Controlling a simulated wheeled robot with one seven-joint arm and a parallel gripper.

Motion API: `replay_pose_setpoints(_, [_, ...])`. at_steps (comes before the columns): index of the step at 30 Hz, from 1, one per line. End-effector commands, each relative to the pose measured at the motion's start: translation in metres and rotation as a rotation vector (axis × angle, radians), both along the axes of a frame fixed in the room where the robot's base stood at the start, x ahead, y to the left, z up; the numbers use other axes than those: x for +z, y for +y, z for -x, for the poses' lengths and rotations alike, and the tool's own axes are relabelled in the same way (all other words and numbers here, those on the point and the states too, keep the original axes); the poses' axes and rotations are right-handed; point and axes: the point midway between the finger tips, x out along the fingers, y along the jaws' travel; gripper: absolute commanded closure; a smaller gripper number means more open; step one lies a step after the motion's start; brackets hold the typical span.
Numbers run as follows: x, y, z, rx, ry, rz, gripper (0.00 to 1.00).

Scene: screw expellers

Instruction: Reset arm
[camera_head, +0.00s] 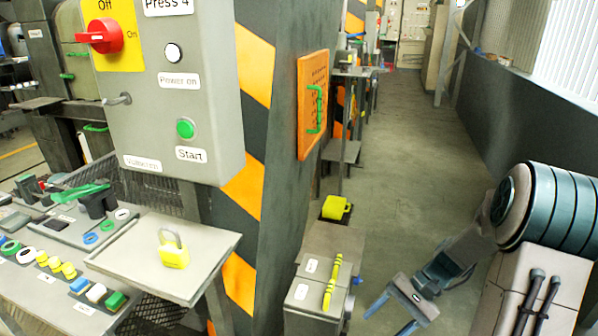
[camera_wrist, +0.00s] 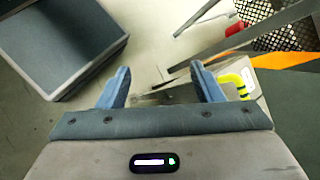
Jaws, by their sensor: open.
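My gripper (camera_head: 393,312) is at the lower right of the head view, at the end of my arm, with its two blue fingers spread apart and nothing between them. The grey Press 4 control box (camera_head: 205,80) hangs at the upper left, with a red knob on a yellow plate, a green Start button and a small lever.
A small shelf (camera_head: 205,255) at left bears a yellow padlock (camera_head: 173,250). A yellow object (camera_head: 337,207) stands behind the grey box. The grey aisle floor (camera_head: 405,180) is open ahead.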

Motion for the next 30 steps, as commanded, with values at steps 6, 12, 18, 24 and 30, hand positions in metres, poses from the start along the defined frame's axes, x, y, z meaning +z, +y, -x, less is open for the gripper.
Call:
replay_pose_setpoints(6, [0.083, 0.017, 0.024, 0.139, -0.118, 0.224, 0.4])
replay_pose_setpoints(12, [0.146, 0.026, 0.047, 0.244, -0.253, 0.403, 0.4])
replay_pose_setpoints(18, [0.206, 0.034, 0.071, 0.33, -0.415, 0.555, 0.4])
replay_pose_setpoints(24, [0.258, 0.038, 0.093, 0.393, -0.589, 0.668, 0.4])
replay_pose_setpoints(30, [0.284, 0.041, 0.106, 0.423, -0.703, 0.725, 0.4])
